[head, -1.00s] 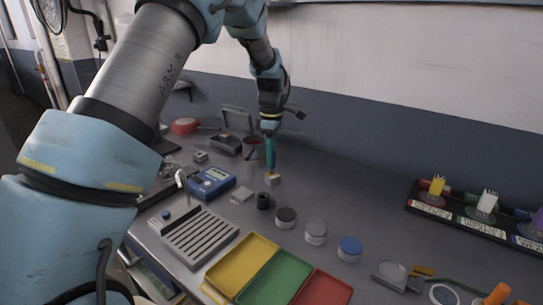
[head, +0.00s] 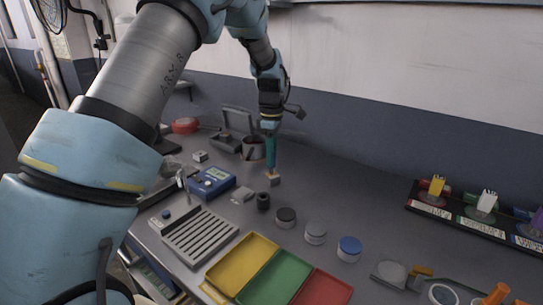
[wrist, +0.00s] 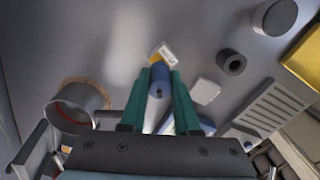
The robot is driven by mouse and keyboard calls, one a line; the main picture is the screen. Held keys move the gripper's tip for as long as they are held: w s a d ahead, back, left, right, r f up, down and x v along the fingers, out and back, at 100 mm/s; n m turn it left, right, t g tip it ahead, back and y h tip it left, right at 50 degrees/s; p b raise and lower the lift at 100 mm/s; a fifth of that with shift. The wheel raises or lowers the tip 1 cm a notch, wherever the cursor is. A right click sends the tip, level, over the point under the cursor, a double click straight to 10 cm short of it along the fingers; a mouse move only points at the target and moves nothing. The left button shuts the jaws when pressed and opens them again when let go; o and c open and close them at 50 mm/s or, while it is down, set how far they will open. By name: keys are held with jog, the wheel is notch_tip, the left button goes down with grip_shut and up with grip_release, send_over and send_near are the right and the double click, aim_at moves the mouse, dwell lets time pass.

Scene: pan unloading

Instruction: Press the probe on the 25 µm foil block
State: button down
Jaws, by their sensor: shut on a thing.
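My gripper (head: 271,152) points straight down with its teal fingers closed around a dark blue probe. In the wrist view the probe (wrist: 159,76) sits between the two fingers, its far end over a small white and yellow block (wrist: 166,51). In the head view this block (head: 272,181) lies right under the fingertips. The probe's end seems to meet the block, but I cannot tell whether it presses on it. The label on the block is too small to read, so I cannot confirm 25 µm. A blue gauge box (head: 212,184) stands left of the block.
A small pale block (head: 241,194) and a black ring (head: 263,200) lie near the foil block. A grey cup (head: 252,149) stands close behind the gripper. Several lidded jars, a slotted rack (head: 197,236) and a coloured tray (head: 243,262) are nearer the front.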

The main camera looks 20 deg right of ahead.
jog(key=shift+r+p, duration=1.85)
jog(key=shift+r, duration=0.65)
